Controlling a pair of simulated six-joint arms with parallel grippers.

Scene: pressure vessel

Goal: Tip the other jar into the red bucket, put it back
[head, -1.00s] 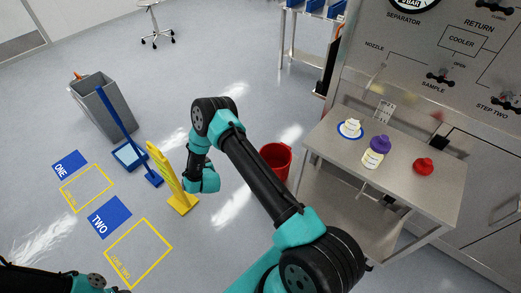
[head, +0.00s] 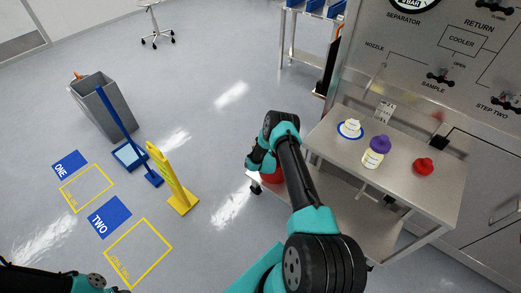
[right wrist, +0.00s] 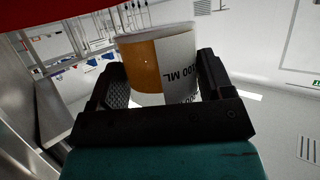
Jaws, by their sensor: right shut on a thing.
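In the right wrist view my right gripper (right wrist: 158,92) is shut on a jar (right wrist: 150,65) with an orange and white side marked "100 ML". The lettering looks upside down there, and the jar's rim faces a red surface along the top edge, probably the bucket. I cannot see its contents. My left gripper is out of view.
The steel table (head: 400,200) also holds a small white item (head: 351,127) on a blue ring and a red cap-like object (head: 423,167). A yellow floor sign (head: 172,180) and a grey bin (head: 103,108) stand left. Floor between sign and bucket is clear.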

